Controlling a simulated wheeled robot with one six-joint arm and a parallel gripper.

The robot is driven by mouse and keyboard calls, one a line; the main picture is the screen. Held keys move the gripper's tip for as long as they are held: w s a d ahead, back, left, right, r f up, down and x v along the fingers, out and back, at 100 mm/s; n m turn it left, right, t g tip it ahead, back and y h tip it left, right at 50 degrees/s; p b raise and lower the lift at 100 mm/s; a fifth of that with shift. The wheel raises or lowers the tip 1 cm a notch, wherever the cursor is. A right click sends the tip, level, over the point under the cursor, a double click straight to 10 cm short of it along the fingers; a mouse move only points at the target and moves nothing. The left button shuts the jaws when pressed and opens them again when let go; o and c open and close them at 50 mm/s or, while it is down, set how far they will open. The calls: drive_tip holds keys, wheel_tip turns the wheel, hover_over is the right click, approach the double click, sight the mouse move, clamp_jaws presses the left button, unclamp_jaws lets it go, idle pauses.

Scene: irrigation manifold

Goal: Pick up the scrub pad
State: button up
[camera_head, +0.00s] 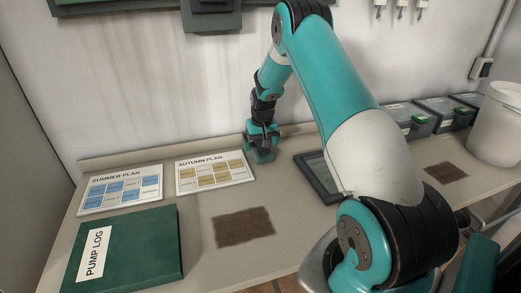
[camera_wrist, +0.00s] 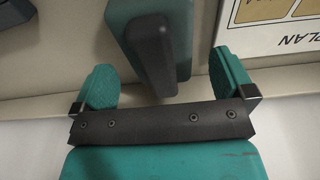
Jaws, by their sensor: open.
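A teal block with a dark grey strip along it (camera_wrist: 150,45), which looks like the scrub pad, stands in the wrist view between the two teal fingers. Clear gaps show on both sides of it, and no finger touches it. My gripper (camera_wrist: 164,75) is open around its near end. In the head view my gripper (camera_head: 262,130) is low at the back of the bench, and the teal block (camera_head: 260,156) shows just below it, right of the Autumn Plan card. The fingers partly merge with the block there.
The Autumn Plan card (camera_head: 214,174) lies close to the left of my gripper. The Summer Plan card (camera_head: 121,189) and green Pump Log binder (camera_head: 140,250) lie further left. A dark-framed tablet (camera_head: 312,177) is to the right. Brown patches (camera_head: 243,226) mark the bench. The wall is close behind.

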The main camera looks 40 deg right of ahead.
drive_tip(key=shift+w+d+f, duration=0.1)
drive_tip(key=shift+w+f, duration=0.05)
drive_tip(key=shift+f, duration=1.05)
drive_tip(key=c, duration=1)
drive_tip(key=shift+r, duration=0.15)
wheel_tip(320, 180, up, 20)
drive_tip(key=shift+f+b, duration=0.1)
drive_tip(key=shift+b, duration=0.45)
drive_tip(key=shift+o, duration=0.6)
